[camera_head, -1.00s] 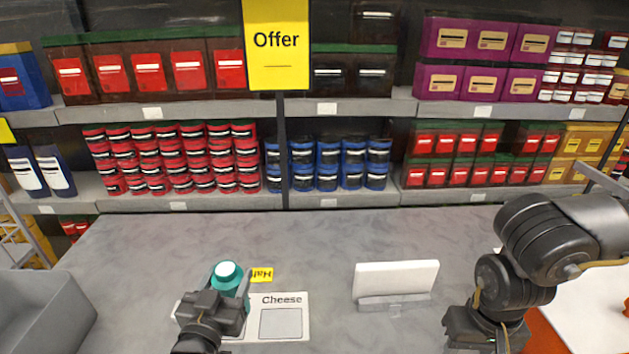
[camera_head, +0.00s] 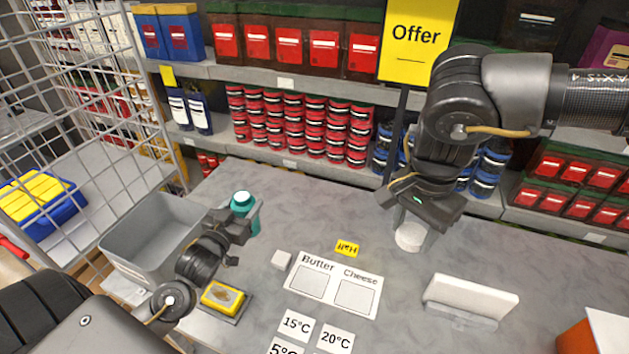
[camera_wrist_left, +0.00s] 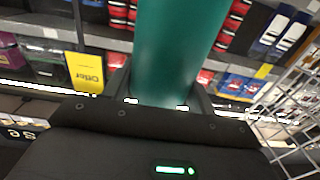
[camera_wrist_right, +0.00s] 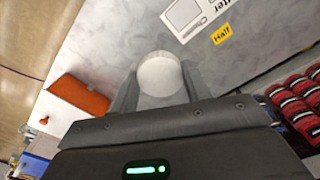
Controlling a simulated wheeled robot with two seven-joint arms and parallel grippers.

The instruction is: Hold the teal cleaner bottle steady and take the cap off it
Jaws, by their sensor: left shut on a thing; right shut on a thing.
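The teal cleaner bottle (camera_head: 255,221) is upright at the left of the counter in the head view, with a pale round top in a teal ring. My left gripper (camera_head: 250,216) is shut around its body. The left wrist view shows the teal body (camera_wrist_left: 178,45) between the fingers. My right gripper (camera_head: 418,222), well to the right of the bottle, is shut on a white round cap-like piece (camera_head: 409,238). This piece also shows between the fingers in the right wrist view (camera_wrist_right: 160,76). I cannot tell whether it came off the bottle.
A grey bin (camera_head: 150,240) stands left of the bottle. A white stand (camera_head: 470,297) is at the right. Stocked shelves line the back. The middle counter has free room.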

